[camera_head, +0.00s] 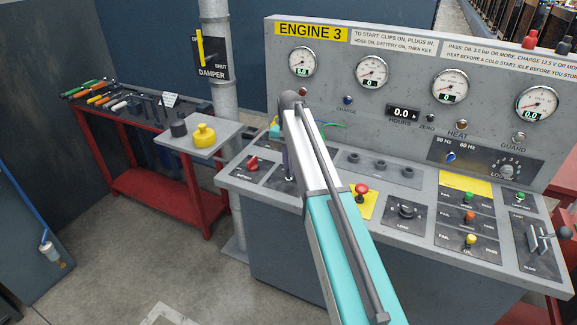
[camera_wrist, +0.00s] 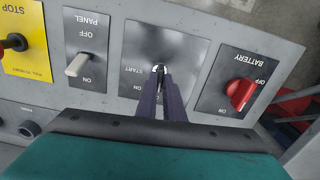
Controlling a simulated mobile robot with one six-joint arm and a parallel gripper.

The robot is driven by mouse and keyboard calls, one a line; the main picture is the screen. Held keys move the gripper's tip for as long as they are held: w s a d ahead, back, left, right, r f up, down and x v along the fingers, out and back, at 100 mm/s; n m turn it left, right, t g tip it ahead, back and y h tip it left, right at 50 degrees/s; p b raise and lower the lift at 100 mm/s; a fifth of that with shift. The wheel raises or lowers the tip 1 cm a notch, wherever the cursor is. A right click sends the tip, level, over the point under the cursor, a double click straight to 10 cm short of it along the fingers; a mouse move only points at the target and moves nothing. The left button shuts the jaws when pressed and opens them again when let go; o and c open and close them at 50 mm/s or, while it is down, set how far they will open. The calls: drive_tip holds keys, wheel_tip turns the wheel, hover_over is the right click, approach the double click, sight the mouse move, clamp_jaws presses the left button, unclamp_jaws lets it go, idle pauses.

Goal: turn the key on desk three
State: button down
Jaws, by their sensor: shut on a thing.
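The engine 3 desk (camera_head: 262,207) carries a key switch plate (camera_wrist: 188,62) with a START label, between the PANEL switch and the BATTERY knob. My gripper (camera_wrist: 161,78) reaches down to the middle of this plate and is shut on the key (camera_wrist: 160,71). The fingers hide most of the key, so its exact angle cannot be told. In the head view my gripper (camera_head: 289,177) stands over the desk's left part, and my arm hides part of the plate.
The red BATTERY knob (camera_wrist: 239,93) and the PANEL lever (camera_wrist: 78,65) are close on either side. The red stop button (camera_head: 361,189) sits on a yellow plate. A red tool table (camera_head: 150,182) and a grey pipe (camera_head: 222,85) stand at the left.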

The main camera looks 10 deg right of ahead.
drive_tip(key=shift+m, duration=0.4)
drive_tip(key=c, duration=1.9)
unclamp_jaws()
drive_tip(key=shift+o, duration=0.2)
drive_tip(key=shift+r, duration=0.15)
wheel_tip(320, 180, up, 14)
drive_tip(key=p, duration=0.7)
drive_tip(key=shift+f, duration=0.2)
drive_tip(key=shift+w, duration=0.1)
